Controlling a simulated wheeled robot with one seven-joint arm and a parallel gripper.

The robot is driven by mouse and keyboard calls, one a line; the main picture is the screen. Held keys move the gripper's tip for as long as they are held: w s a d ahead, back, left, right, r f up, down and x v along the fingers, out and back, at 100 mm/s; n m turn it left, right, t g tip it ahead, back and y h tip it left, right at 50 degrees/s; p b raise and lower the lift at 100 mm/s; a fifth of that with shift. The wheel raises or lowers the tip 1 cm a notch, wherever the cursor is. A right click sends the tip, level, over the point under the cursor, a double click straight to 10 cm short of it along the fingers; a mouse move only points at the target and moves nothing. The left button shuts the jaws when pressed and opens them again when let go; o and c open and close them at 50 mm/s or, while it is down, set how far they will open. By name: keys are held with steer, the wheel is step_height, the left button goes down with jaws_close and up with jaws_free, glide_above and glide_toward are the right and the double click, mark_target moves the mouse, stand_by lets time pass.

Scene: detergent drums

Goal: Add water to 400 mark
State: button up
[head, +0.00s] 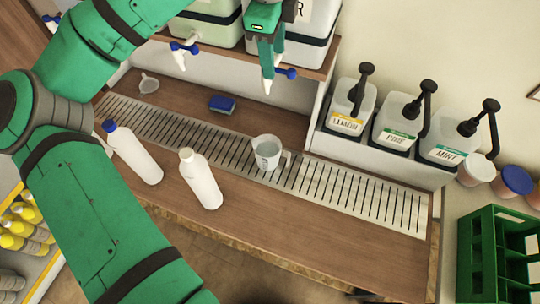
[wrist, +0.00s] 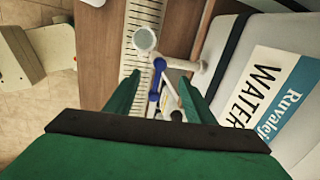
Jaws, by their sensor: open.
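The clear measuring jug (head: 267,155) stands upright on the slatted drip grate, below the tap of the water drum. Its rim shows in the wrist view (wrist: 145,40). Any liquid level in it is too small to read. The water drum, labelled WATER (wrist: 262,95), fills the right of the wrist view. Its white tap has a blue lever (head: 287,73), partly behind my gripper in the head view. My gripper (head: 269,68) is open at this tap. In the wrist view, blue tap parts (wrist: 154,103) show between its fingers; contact cannot be told.
A second tap with a blue lever (head: 184,47) is to the left. Two white bottles (head: 201,180) (head: 137,155) stand on the counter. A blue sponge (head: 222,104) lies behind the grate (head: 340,187). Pump bottles (head: 397,123) stand right; a green crate (head: 497,255) is far right.

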step_height(320, 180, up, 3)
steer(key=shift+r, duration=0.1)
steer(key=shift+s+d, duration=0.1)
steer(key=shift+d, duration=0.25)
step_height(320, 180, up, 10)
steer(key=s, duration=0.2)
steer(key=shift+a+r, duration=0.15)
steer(key=shift+r, duration=0.1)
stand_by(0.4)
